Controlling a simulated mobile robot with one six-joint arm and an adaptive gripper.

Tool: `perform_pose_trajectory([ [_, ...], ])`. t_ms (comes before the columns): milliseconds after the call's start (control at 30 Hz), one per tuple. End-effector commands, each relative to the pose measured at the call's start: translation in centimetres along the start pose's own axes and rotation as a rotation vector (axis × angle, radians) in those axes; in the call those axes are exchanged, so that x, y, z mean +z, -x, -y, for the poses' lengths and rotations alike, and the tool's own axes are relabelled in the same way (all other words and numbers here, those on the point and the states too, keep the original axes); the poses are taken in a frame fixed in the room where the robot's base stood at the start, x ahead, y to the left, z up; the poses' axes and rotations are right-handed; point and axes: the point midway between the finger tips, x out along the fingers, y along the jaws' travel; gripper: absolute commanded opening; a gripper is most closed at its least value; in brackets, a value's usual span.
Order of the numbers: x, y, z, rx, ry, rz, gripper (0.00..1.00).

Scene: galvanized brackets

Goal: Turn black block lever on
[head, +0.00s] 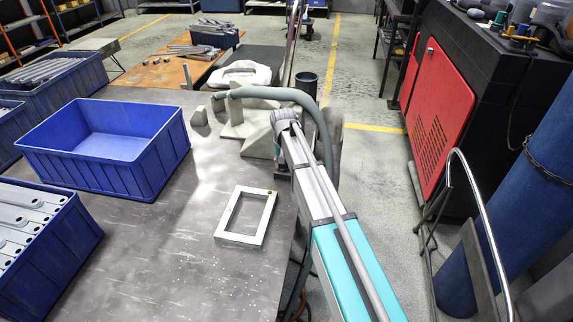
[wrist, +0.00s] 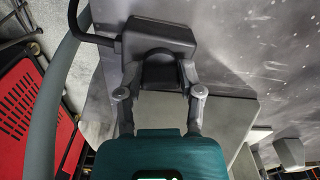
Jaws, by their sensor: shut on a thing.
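In the wrist view, a dark grey block (wrist: 160,36) sits at the top middle, with a black cable at its left. A rounded black lever (wrist: 160,72) sticks out of it toward my gripper (wrist: 160,80). The two grey fingers reach up on both sides of the lever, and my gripper is shut on it. Whether the lever is turned is hard to tell. In the head view, my arm covers the block and the lever at the table's right edge.
In the head view, an empty blue crate (head: 70,165) and a pale rectangular frame (head: 222,238) are on the grey table (head: 150,260). Beige blocks (head: 262,140) and a grey hose (head: 305,100) are near my arm.

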Motion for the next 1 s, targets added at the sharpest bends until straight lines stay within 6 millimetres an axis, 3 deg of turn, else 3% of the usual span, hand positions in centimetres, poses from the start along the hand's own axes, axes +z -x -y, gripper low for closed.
perform_pose_trajectory([
  [400, -0.01, 0.02, -0.04, 0.001, -0.192, 0.000, 0.00],
  [900, -0.01, 0.02, -0.14, 0.002, -0.206, 0.000, 0.00],
  [933, -0.01, 0.02, -0.15, 0.003, -0.206, 0.000, 0.54],
  [1000, -0.01, 0.02, -0.15, 0.002, -0.206, 0.000, 0.67],
])
